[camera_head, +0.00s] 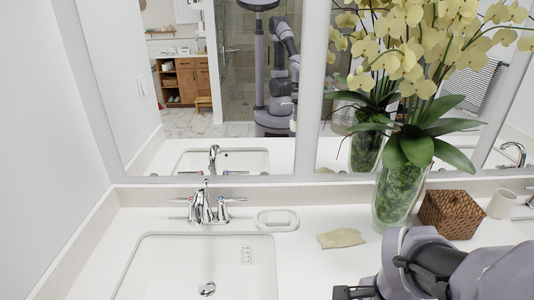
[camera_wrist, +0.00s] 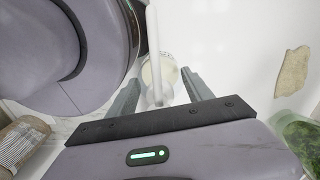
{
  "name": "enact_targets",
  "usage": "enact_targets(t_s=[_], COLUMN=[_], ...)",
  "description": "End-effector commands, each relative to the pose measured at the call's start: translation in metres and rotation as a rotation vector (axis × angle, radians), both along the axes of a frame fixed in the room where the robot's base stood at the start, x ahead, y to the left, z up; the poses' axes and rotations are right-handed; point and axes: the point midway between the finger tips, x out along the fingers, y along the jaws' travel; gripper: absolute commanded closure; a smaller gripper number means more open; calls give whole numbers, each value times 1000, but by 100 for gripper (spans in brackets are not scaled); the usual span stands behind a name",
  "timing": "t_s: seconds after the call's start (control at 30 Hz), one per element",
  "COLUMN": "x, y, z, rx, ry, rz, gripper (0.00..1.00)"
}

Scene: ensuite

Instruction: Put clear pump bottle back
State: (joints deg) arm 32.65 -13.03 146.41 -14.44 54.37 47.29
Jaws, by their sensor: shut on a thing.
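The clear pump bottle (camera_wrist: 158,72) is between the fingers of my gripper (camera_wrist: 160,78) in the wrist view. It shows as a pale round body with a white, stick-like part across it. My gripper is shut on it. Its lower part and whatever is under it are hard to make out. In the head view only a dark part of my gripper (camera_head: 352,292) shows at the bottom edge, right of the sink, and the bottle is not visible there.
A white sink (camera_head: 150,270) with a chrome faucet (camera_head: 203,206) is at left. A white soap dish (camera_head: 278,221), tan sponge-like piece (camera_head: 340,238), glass orchid vase (camera_head: 396,195), woven box (camera_head: 450,213) and white cup (camera_head: 502,204) line the back. Bare counter (camera_head: 310,265) lies right of the sink.

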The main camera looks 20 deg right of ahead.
Motion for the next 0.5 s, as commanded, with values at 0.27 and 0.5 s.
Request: enact_targets(t_s=[0.27, 0.5], x=[64, 113], y=[-46, -82], z=[-5, -11], rx=[0, 1], ry=[0, 0], rz=[-2, -4], gripper=[100, 100])
